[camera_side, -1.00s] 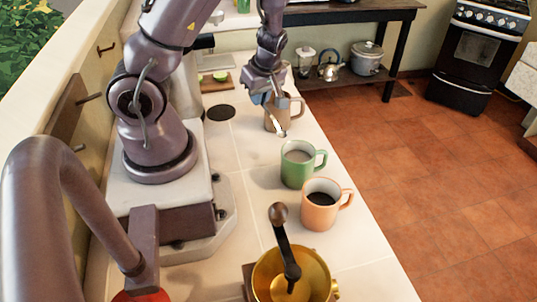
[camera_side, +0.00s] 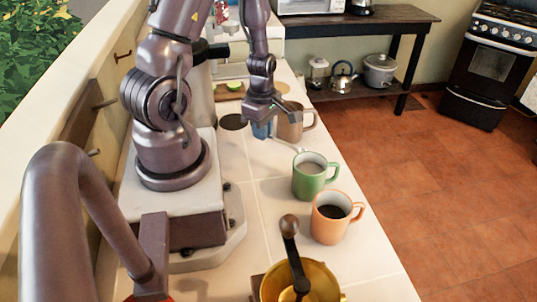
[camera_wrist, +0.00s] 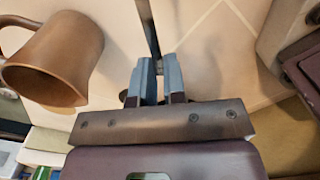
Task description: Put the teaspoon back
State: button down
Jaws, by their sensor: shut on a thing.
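My gripper (camera_side: 262,132) has blue-grey fingers and is low over the counter, just left of a brown mug (camera_side: 296,124). It is shut on the teaspoon (camera_side: 284,144), a thin metal piece reaching right from the fingers toward the green mug. In the wrist view the teaspoon's dark stem (camera_wrist: 148,28) runs up from between the closed fingertips (camera_wrist: 160,68). The rest of the spoon is out of frame there. The brown mug (camera_wrist: 62,58) lies to the left of the fingers in the wrist view.
A green mug (camera_side: 309,182) and an orange mug (camera_side: 328,225), both holding drinks, stand near the counter's right edge. A brass grinder (camera_side: 322,285) with a crank is in front. A dark round disc (camera_side: 233,122) lies left of my gripper. Bare tiles lie left of the mugs.

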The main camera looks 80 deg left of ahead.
aim_at(263, 158)
jog(key=shift+f, duration=3.4)
jog(key=c, duration=1.2)
grip_release()
